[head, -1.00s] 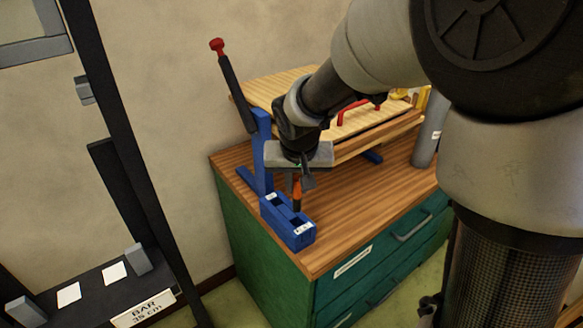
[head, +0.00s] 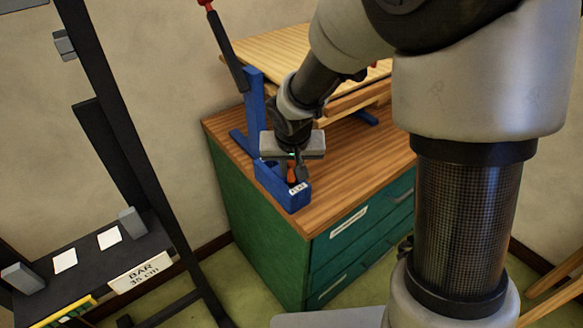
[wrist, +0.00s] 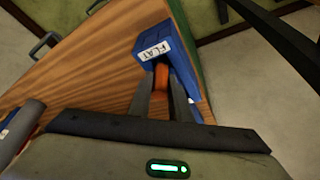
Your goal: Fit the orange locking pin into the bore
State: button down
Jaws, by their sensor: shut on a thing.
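The orange locking pin (head: 291,173) is held upright between the fingers of my gripper (head: 296,174), and its orange part shows between the fingertips in the wrist view (wrist: 162,78). The gripper is shut on it. The blue block (head: 296,202) sits on the wooden top near its front left corner, under the gripper. The bore itself is hidden by the gripper and pin.
A blue stand (head: 255,100) with a red-tipped lever rises just behind the gripper. A pale wooden board (head: 275,55) lies behind it. A dark rack (head: 95,255) stands at the left.

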jog(key=c, duration=1.6)
grip_release()
jog(key=shift+c, duration=0.2)
jog(key=shift+r+p, duration=0.3)
jog(key=shift+p, duration=0.15)
jog(key=p+v, duration=0.1)
jog(key=v, duration=1)
jog(key=s+d+r, duration=0.4)
jog(key=s+d, duration=0.1)
jog(key=s, duration=0.4)
jog(key=s+d+r+t, duration=0.1)
jog(key=s+d+r, duration=0.4)
jog(key=s, duration=0.3)
jog(key=shift+s+r, duration=0.2)
jog(key=shift+s, duration=0.2)
jog(key=shift+s+d, duration=0.1)
